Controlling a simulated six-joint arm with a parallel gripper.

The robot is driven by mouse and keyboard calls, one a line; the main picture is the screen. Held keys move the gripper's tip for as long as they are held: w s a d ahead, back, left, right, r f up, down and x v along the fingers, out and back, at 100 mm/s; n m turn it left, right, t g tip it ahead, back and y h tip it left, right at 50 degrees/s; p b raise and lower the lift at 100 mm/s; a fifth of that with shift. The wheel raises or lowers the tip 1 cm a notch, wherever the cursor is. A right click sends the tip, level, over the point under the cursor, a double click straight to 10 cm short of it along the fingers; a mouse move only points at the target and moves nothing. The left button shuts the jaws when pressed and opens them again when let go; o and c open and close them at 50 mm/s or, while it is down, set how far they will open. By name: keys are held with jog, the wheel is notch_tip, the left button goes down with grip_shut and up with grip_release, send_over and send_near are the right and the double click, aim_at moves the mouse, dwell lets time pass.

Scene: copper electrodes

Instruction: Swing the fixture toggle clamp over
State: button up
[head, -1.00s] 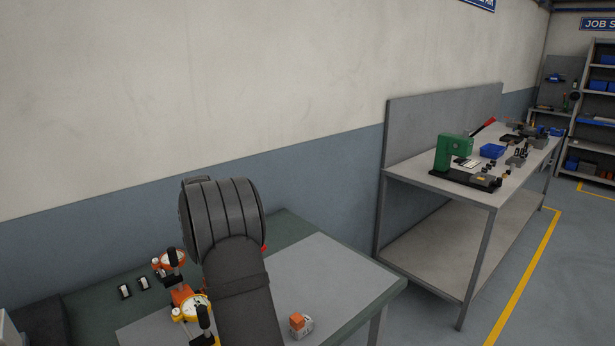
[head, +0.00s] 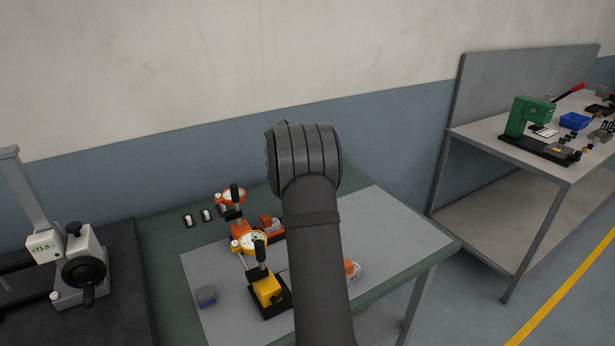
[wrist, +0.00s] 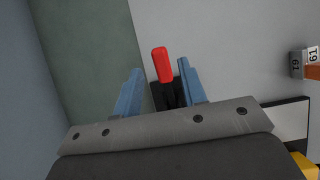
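The toggle clamp shows in the wrist view as a red-tipped handle (wrist: 162,64) on a black body (wrist: 168,94). My gripper (wrist: 160,80) has two blue fingers, one on each side of the clamp. The fingers are apart, with a visible gap between the left finger and the black body. The right finger is close beside the body; I cannot tell if it touches. In the head view my arm covers the gripper and the clamp.
A handwheel device (head: 82,268) stands far left. The grey mat (head: 210,268) is partly clear.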

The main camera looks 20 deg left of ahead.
jog(key=shift+x, duration=1.9)
jog(key=shift+w+f, duration=0.1)
jog(key=shift+f, duration=0.15)
jog(key=c, duration=0.7)
